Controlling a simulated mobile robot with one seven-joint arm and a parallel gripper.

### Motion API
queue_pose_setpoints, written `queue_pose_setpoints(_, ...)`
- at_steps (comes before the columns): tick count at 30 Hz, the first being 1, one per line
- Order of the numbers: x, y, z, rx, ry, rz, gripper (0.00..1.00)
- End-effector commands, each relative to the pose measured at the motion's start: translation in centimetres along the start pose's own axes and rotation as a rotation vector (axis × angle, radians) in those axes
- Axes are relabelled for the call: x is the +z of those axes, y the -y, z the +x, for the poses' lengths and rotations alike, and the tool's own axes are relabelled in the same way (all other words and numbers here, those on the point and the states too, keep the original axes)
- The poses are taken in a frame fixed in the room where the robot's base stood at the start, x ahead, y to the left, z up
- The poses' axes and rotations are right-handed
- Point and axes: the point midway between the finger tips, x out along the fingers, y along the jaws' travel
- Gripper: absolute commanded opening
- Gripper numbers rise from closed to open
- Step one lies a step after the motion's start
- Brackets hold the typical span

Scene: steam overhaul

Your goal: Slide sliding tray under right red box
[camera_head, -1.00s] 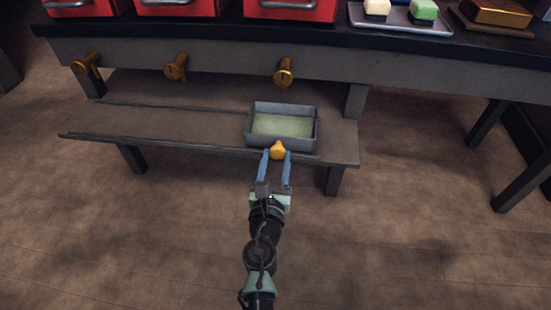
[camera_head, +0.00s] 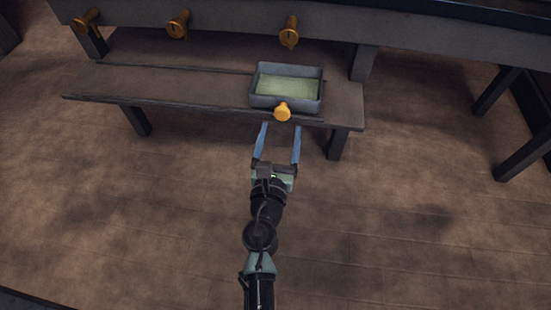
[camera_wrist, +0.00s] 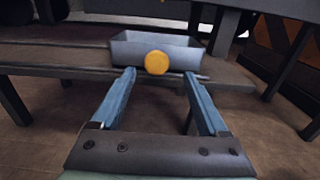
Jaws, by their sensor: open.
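The sliding tray (camera_head: 287,86) is a grey open box with a pale green floor and a round orange knob (camera_head: 282,112) on its front. It sits at the right end of the low shelf, below the rightmost of three brass taps (camera_head: 289,31). My gripper (camera_head: 280,127) is open and empty, just in front of the knob and apart from it. In the wrist view the tray (camera_wrist: 182,54) and knob (camera_wrist: 157,62) show beyond and between the two blue fingers (camera_wrist: 158,74). The red boxes are out of the head view now.
The low shelf (camera_head: 170,88) has rails running along it, and its surface left of the tray is clear. The shelf's front legs (camera_head: 338,144) stand near my gripper. The wooden floor (camera_head: 400,220) in front is free.

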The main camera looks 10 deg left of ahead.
Motion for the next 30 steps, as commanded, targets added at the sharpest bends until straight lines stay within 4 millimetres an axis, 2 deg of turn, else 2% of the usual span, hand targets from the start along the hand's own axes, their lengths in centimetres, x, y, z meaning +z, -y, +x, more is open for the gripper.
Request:
queue_pose_setpoints(1,0.0,0.0,-1.2,0.001,-0.003,-0.001,0.77)
queue_pose_setpoints(6,-0.1,0.1,-4.6,0.000,-0.003,-0.001,0.77)
queue_pose_setpoints(13,-0.1,0.1,-7.9,-0.002,-0.002,-0.001,0.77)
queue_pose_setpoints(19,0.0,0.1,-8.9,-0.003,-0.001,0.000,0.77)
queue_pose_setpoints(30,0.0,0.1,-8.9,-0.003,0.000,0.000,0.77)
